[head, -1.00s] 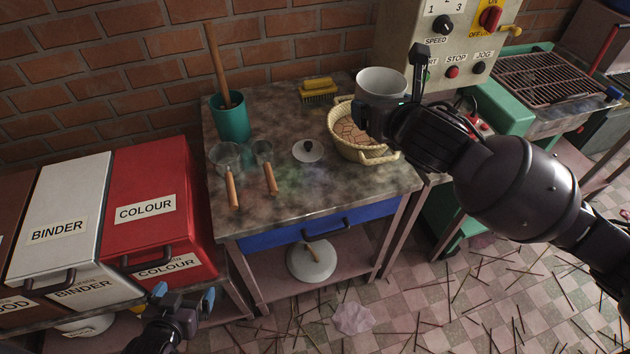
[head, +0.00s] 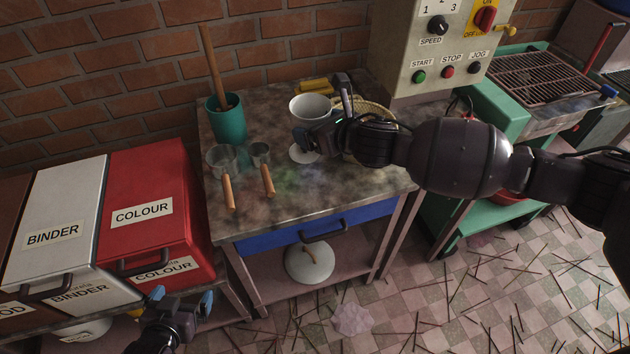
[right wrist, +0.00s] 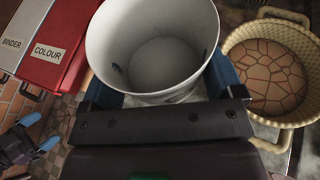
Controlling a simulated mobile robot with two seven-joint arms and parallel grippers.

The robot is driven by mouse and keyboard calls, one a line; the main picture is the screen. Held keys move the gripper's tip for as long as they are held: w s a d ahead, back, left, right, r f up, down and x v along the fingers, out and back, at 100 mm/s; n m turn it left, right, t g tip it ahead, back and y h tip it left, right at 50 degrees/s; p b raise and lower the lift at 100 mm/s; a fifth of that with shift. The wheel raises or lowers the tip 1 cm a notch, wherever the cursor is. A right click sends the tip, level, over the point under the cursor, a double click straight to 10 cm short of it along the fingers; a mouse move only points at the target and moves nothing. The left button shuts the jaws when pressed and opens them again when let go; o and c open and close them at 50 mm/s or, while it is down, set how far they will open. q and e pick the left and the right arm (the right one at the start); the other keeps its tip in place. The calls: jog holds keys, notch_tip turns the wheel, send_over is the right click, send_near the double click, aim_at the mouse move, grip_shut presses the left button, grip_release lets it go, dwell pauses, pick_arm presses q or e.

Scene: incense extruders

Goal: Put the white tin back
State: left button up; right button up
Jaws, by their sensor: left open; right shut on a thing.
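The white tin (head: 310,109) is held upright by my right gripper (head: 323,112) above the worktable. It is open at the top. In the right wrist view the tin (right wrist: 155,50) looks empty, with a blue finger on each side of it. A white lid (head: 301,155) with a knob lies on the table below the tin, partly hidden by my right gripper. My left gripper (head: 183,298) is open and empty, low in front of the red bin.
A wicker basket (right wrist: 233,62) stands right of the tin, mostly behind my right arm in the head view. Two scoops (head: 228,190) (head: 267,178), a green pot (head: 229,126) and a yellow brush (head: 314,86) are on the table (head: 300,200). The table's front middle is clear.

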jog(key=b, duration=0.2)
send_over(317, 188)
notch_tip(317, 188, down, 13)
jog(key=shift+r, duration=0.15)
pick_arm(q)
jog(key=shift+s+f+b, duration=0.25)
jog(key=shift+f+b, duration=0.1)
jog(key=shift+f, duration=0.8)
jog(key=shift+s+f+b, duration=0.2)
jog(key=shift+f+b, duration=0.1)
jog(key=shift+f, duration=0.85)
pick_arm(e)
jog(key=shift+f, duration=2.55)
jog(key=shift+f, duration=0.1)
jog(key=shift+f, duration=0.15)
jog(key=o, duration=0.7)
jog(key=shift+o, duration=0.3)
